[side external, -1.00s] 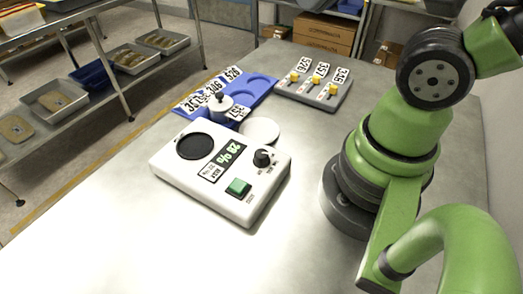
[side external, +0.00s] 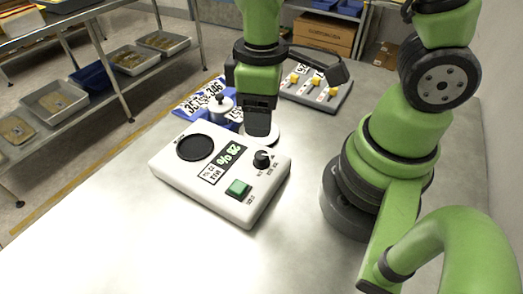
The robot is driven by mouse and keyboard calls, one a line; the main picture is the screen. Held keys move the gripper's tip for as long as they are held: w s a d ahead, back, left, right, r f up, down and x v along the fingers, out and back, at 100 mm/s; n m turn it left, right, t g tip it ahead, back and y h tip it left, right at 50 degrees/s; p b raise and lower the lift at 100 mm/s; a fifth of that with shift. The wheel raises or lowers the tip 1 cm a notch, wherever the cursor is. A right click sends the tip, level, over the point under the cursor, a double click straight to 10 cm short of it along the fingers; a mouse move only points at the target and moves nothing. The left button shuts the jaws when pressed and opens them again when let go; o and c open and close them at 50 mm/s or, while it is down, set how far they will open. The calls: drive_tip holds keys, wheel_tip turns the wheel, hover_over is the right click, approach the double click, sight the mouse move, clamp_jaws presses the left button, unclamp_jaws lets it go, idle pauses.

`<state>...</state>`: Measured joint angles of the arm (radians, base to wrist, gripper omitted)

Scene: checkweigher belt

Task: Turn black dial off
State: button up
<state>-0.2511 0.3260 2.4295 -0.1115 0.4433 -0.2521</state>
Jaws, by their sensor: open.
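The black dial (side external: 262,159) sits on the top face of a white box (side external: 222,182), near its right back corner. The box also carries a lit display, a green button (side external: 238,188) and a round black plate (side external: 195,147). My gripper (side external: 259,137) points down in the side view, just behind and above the dial in the picture, apart from it. It is open, with nothing seen between its fingers. The fingers overlap in this view, and the exact height above the dial cannot be told.
A white disc (side external: 272,139) lies behind the box, partly hidden by my gripper. A blue tray (side external: 185,109) with number cards and a white knobbed weight (side external: 220,103) stand behind left. A grey slider panel (side external: 316,91) is behind right. The table's front left is clear.

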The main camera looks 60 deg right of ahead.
sight(261, 154)
wheel_tip(261, 154, down, 10)
idle(0.6)
drive_tip(key=c, duration=0.9)
